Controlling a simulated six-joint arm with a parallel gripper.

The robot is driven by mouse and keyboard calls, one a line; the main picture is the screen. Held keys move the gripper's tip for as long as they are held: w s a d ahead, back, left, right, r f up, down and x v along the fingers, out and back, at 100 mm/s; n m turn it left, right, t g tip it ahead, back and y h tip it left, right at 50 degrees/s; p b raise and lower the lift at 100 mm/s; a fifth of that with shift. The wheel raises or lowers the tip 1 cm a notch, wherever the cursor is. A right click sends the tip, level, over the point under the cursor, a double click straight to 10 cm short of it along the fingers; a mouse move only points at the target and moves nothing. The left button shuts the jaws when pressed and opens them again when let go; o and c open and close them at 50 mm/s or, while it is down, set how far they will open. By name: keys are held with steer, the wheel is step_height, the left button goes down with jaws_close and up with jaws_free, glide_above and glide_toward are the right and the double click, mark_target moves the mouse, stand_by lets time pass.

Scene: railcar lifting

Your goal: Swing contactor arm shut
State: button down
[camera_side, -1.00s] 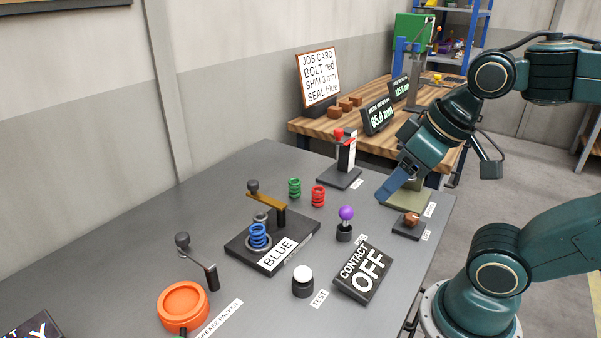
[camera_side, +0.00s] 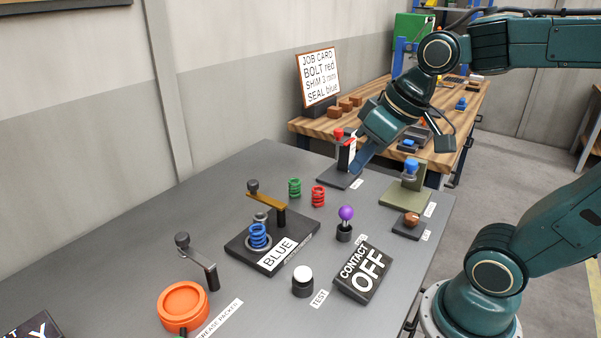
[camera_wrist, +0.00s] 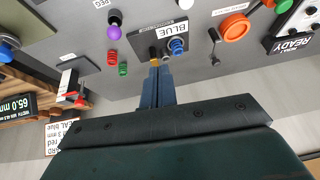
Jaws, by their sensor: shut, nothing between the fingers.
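On the black plate labelled BLUE (camera_side: 300,242), a brass arm with a dark knob (camera_side: 268,201) extends from a dark post; I take it as the contactor arm. A blue spring (camera_side: 258,234) stands on the plate in front of it. The CONTACT sign (camera_side: 362,272) reads OFF. My gripper (camera_side: 358,167) is shut and empty, in the air beside the red-topped stand (camera_side: 347,152), apart from the brass arm. In the wrist view my shut fingers (camera_wrist: 156,68) overlap part of the plate in the picture, and the brass arm (camera_wrist: 153,51) shows only partly.
Green (camera_side: 295,188) and red (camera_side: 318,196) springs stand behind the plate. A purple knob (camera_side: 346,213) and a white TEST button (camera_side: 303,281) stand to the right and front. A crank (camera_side: 205,266) and an orange bowl (camera_side: 183,305) are front left. The table's back left is clear.

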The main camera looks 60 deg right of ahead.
steer(key=w+d+f+m+y, duration=0.1)
steer(key=w+d+f, duration=0.2)
steer(key=w+d, duration=0.4)
steer(key=w+d+f+m+y, duration=0.1)
steer(key=w+d+f, duration=0.3)
steer(key=w, duration=0.9)
steer(key=d+y, duration=0.1)
steer(key=d, duration=0.2)
steer(key=shift+w+t+y, duration=0.25)
steer(key=shift+t+y, duration=0.05)
steer(key=shift+t, duration=0.1)
steer(key=shift+a, duration=0.1)
steer(key=w+a+f, duration=0.6)
steer(key=a+f, duration=0.1)
steer(key=f, duration=0.1)
